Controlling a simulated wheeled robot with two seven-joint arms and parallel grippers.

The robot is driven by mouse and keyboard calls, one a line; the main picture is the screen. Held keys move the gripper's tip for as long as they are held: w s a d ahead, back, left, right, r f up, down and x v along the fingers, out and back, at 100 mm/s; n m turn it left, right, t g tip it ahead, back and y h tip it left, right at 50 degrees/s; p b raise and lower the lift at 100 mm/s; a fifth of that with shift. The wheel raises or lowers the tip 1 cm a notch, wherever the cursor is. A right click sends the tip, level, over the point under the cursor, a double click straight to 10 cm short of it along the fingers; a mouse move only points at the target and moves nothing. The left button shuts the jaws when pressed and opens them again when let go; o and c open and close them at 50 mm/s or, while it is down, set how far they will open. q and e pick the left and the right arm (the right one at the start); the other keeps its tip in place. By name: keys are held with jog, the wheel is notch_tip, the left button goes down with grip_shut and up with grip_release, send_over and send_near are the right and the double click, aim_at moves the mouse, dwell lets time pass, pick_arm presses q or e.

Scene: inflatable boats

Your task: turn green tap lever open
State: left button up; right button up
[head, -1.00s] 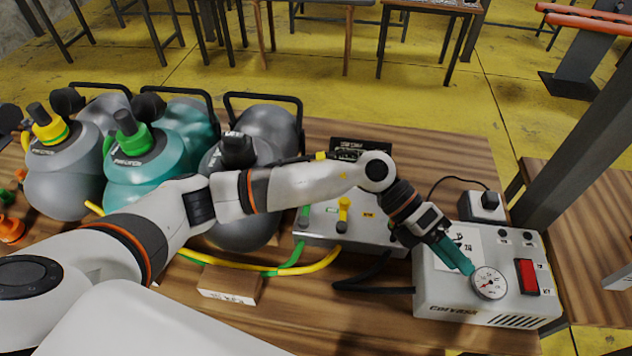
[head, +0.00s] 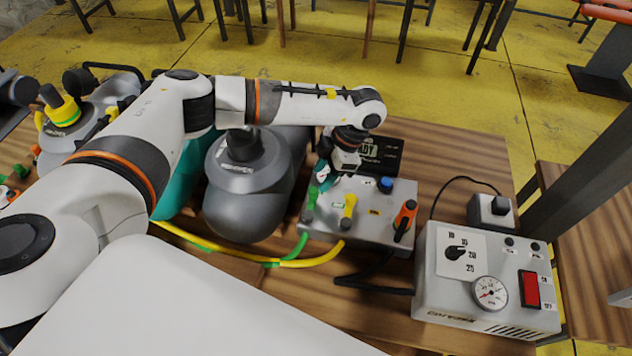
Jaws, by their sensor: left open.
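The green tap lever (head: 311,198) stands at the left front of the grey metal tap box (head: 385,236), where a green hose connects. A yellow tap lever (head: 349,206) stands to its right. My left gripper (head: 322,184) points down just above and behind the green lever, with teal fingertips close to its top. It is open; I cannot tell if a finger touches the lever. My left arm spans the view and hides part of the boats' pumps or tanks behind it. My right gripper is not in view.
An orange-handled lever (head: 404,218) and a blue knob (head: 386,184) are on the same box. A dark display (head: 381,156) stands behind it. A grey control unit (head: 480,275) with dial, gauge and red switch is at right. Yellow and green hoses (head: 310,262) run in front.

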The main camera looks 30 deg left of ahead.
aim_at(315, 189)
pick_arm(q)
jog(key=shift+p+x, duration=0.5)
jog(key=shift+x, duration=2.2)
grip_shut()
jog(key=shift+d+f+m+t+b, duration=0.15)
jog(key=shift+d+m+t+b, duration=0.3)
jog(key=shift+m+b, duration=0.5)
jog(key=d+m+b, duration=0.1)
jog(key=m+t+b, duration=0.1)
jog(key=m+b, duration=0.1)
jog(key=shift+d+f+y, duration=0.1)
jog(key=shift+d+y, duration=0.2)
jog(key=shift+d, duration=0.1)
jog(key=m+b, duration=0.1)
jog(key=m, duration=0.1)
jog(key=d+m+t+b, duration=0.1)
jog(key=m+b, duration=0.1)
jog(key=shift+s+d+t, duration=0.2)
jog(key=shift+s+t, duration=0.05)
jog(key=shift+s, duration=0.15)
jog(key=shift+s+d+m+t+b, duration=0.3)
jog(key=shift+m+b, duration=0.5)
jog(key=shift+b, duration=0.15)
jog(key=shift+s+d+m+t+b, duration=0.3)
jog(key=shift+m+b, duration=0.45)
jog(key=shift+b, duration=0.15)
jog(key=shift+r, duration=0.25)
